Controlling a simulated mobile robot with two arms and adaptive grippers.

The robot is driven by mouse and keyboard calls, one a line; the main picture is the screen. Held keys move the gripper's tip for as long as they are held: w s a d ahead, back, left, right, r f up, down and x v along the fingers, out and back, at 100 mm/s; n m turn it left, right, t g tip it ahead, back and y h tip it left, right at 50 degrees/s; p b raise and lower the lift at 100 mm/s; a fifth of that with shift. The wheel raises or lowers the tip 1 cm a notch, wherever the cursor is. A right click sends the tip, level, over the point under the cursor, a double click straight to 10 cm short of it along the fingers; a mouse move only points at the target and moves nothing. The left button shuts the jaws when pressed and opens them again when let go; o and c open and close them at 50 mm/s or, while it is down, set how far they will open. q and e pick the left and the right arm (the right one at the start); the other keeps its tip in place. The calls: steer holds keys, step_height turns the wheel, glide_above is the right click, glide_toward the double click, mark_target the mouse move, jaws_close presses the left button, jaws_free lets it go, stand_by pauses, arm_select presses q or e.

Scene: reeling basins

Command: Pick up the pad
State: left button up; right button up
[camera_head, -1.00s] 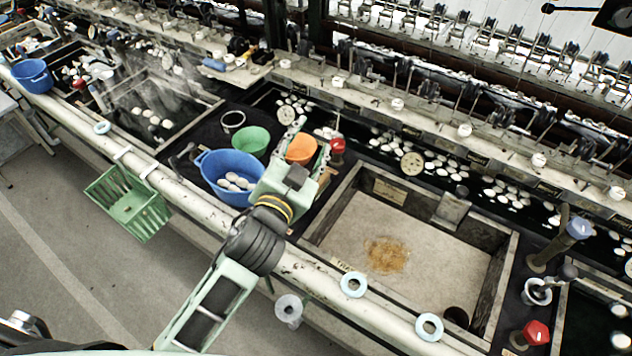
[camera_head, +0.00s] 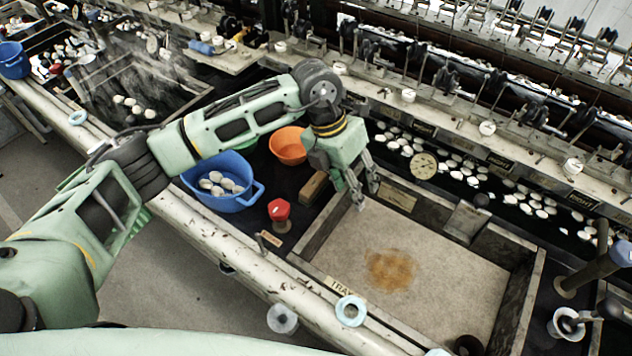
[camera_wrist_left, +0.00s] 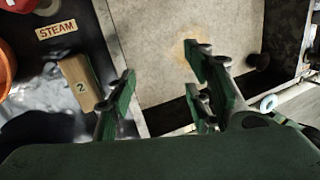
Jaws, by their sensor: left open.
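My left gripper (camera_head: 367,191) is open and empty, pointing down above the tray's back left corner. Its green fingers (camera_wrist_left: 160,84) are spread apart in the left wrist view. My right gripper is not in view.
The wood-walled tray (camera_head: 522,300) has a pale floor with a brown stain (camera_head: 389,270). A blue basin (camera_head: 240,201) with white cocoons, an orange bowl (camera_head: 288,146) and a red knob (camera_head: 279,213) stand left of it. Reeling machinery lines the back.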

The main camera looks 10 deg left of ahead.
mark_target(313, 182)
arm_select(q)
steer(key=w+a+y, duration=0.1)
steer(key=a, duration=0.1)
steer(key=w+a+y, duration=0.1)
steer(key=a, duration=0.2)
steer(key=w+a+n+y, duration=0.1)
steer(key=w+a, duration=0.1)
steer(key=a, duration=0.1)
steer(key=shift+a+t+y, duration=0.25)
steer(key=shift+t+y, duration=0.05)
steer(key=shift+y, duration=0.1)
steer(key=shift+a+f, duration=0.15)
step_height(313, 182, down, 6)
steer(key=p, duration=0.2)
steer(key=shift+s+f+p, duration=0.1)
steer(key=shift+f+p, duration=0.05)
steer(key=shift+p, duration=0.25)
steer(key=shift+f, duration=0.35)
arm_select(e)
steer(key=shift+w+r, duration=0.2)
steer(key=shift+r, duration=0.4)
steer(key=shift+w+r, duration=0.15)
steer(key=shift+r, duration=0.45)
arm_select(q)
steer(key=shift+c, duration=0.4)
jaws_close()
